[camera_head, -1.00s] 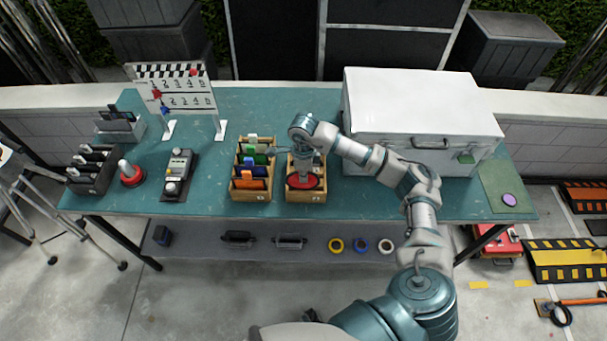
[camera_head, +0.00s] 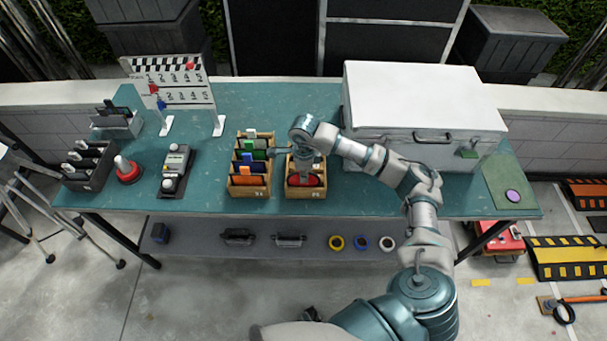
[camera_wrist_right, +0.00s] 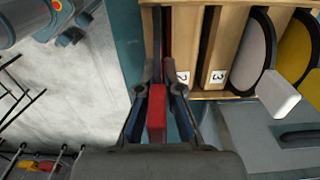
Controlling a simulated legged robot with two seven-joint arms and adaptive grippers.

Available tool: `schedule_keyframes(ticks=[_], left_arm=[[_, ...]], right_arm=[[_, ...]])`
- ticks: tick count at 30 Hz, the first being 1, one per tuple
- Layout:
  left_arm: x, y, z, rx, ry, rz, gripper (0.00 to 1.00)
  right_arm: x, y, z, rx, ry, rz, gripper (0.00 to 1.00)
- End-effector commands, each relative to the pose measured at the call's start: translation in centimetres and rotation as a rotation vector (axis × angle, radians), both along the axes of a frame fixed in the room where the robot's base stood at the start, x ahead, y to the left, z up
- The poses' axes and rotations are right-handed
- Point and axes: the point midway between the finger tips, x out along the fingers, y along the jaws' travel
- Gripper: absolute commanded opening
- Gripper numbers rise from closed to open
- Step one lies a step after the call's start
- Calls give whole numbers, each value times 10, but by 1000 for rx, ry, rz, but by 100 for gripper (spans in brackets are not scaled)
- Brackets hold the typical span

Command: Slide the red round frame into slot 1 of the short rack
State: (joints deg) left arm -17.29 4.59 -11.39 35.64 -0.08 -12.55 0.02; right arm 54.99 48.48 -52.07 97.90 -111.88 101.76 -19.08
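The red round frame (camera_head: 304,181) is at the front end of the right-hand wooden rack (camera_head: 305,194), its lower part hidden behind the rack's front wall. My right gripper (camera_head: 303,160) is above it. In the right wrist view my right gripper (camera_wrist_right: 157,78) is shut on the frame's red tab (camera_wrist_right: 157,115). The frame's red edge (camera_wrist_right: 166,30) shows between the rack's end wall and the divider beside label 2 (camera_wrist_right: 183,77). How deep it sits is hidden. My left gripper is not in view.
Another wooden rack (camera_head: 249,193) with several coloured frames stands close on the left. A grey round frame (camera_wrist_right: 256,52) and a yellow one (camera_wrist_right: 297,55) stand in further slots. A large white case (camera_head: 420,105) is on the right.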

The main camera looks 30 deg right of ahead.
Motion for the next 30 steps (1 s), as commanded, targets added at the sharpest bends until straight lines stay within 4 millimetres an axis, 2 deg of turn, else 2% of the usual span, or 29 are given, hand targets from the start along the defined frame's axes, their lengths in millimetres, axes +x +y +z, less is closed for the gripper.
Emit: schedule_keyframes(ticks=[23, 27, 30], left_arm=[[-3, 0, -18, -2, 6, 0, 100], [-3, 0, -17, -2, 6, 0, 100], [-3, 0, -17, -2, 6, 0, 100]], right_arm=[[0, 3, -26, 2, 3, 3, 0], [0, 4, -24, 1, 2, 3, 34], [0, 3, -24, 1, 1, 3, 35]])
